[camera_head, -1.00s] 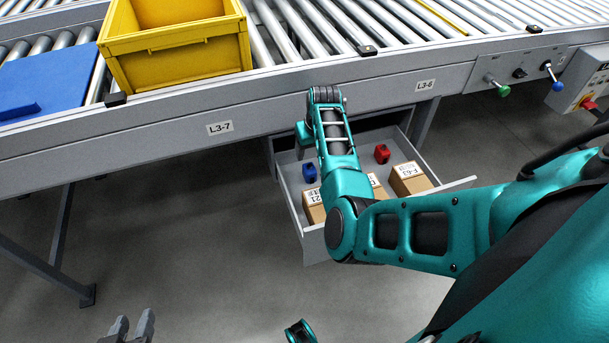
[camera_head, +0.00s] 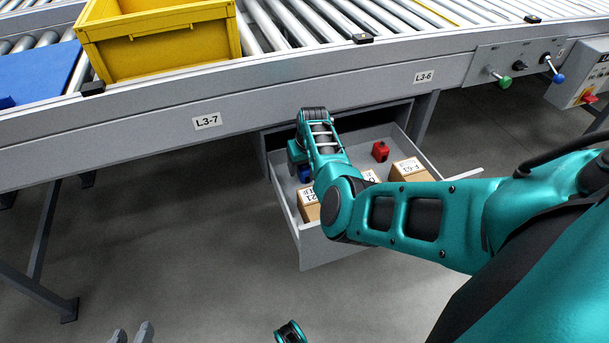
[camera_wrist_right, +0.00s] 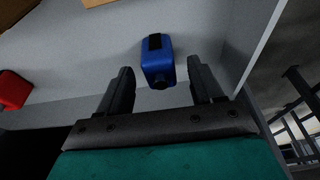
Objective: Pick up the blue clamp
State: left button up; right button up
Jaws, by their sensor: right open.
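The blue clamp (camera_wrist_right: 157,65) lies in the open drawer (camera_head: 340,252). In the right wrist view it sits between the fingertips of my right gripper (camera_wrist_right: 159,77), with a visible gap on each side. My right gripper is open and holds nothing. In the head view the blue clamp (camera_head: 305,173) is partly hidden by my right wrist, and my right fingers are hidden. My left gripper (camera_head: 132,335) shows only its fingertips at the bottom edge, away from the drawer; its opening is unclear.
A red clamp (camera_head: 380,151) and several cardboard boxes (camera_head: 408,170) share the drawer. The drawer walls surround them. The conveyor (camera_head: 330,92) runs above, carrying a yellow crate (camera_head: 165,50) and a blue panel (camera_head: 35,75). The floor in front of the drawer is clear.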

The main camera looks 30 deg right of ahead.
jog(key=shift+c, duration=0.3)
jog(key=c, duration=1)
jog(key=shift+c, duration=0.4)
jog(key=shift+r, duration=0.15)
